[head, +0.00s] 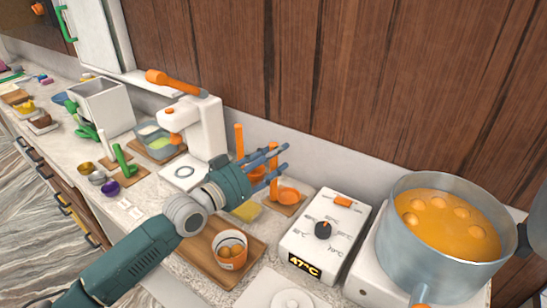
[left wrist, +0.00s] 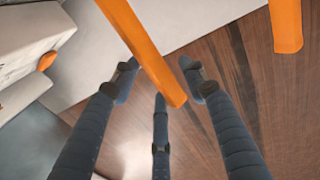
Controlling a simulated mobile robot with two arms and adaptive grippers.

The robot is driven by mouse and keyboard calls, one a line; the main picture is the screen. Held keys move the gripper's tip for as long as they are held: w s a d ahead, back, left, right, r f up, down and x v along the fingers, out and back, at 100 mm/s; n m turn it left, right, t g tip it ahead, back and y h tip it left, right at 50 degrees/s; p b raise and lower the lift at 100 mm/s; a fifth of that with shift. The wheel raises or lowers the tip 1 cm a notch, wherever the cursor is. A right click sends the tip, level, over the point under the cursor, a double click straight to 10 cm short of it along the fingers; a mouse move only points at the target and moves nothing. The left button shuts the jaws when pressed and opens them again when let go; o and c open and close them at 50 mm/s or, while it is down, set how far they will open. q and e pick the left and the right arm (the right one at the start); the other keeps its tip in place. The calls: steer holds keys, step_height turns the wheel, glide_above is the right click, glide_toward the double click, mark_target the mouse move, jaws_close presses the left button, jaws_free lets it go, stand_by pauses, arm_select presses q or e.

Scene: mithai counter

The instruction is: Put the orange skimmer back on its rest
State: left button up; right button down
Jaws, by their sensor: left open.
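Two upright orange handles stand by my left gripper (head: 280,159) in the head view. One handle (head: 239,140) rises behind it to the left, above an orange part. The other handle (head: 273,160) passes among the fingers, above a rounded orange piece (head: 290,195) on a small wooden board (head: 284,209). I cannot tell which is the skimmer or which part is its rest. In the left wrist view, one orange handle (left wrist: 142,50) runs between the open fingers, and a second orange handle (left wrist: 287,25) is at the upper right. My right gripper is not in view.
A steel pot (head: 420,257) of orange liquid with round pieces stands at the right. A white control box (head: 316,256) reads 47°C. A wooden tray (head: 204,265) with a cup (head: 230,252) lies in front. A white dispenser (head: 205,130) stands left of the gripper. The wall is close behind.

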arm_select(q)
steer(key=b+v, duration=0.2)
steer(key=v, duration=1)
steer(key=shift+r, duration=0.2)
steer(key=shift+a, duration=0.1)
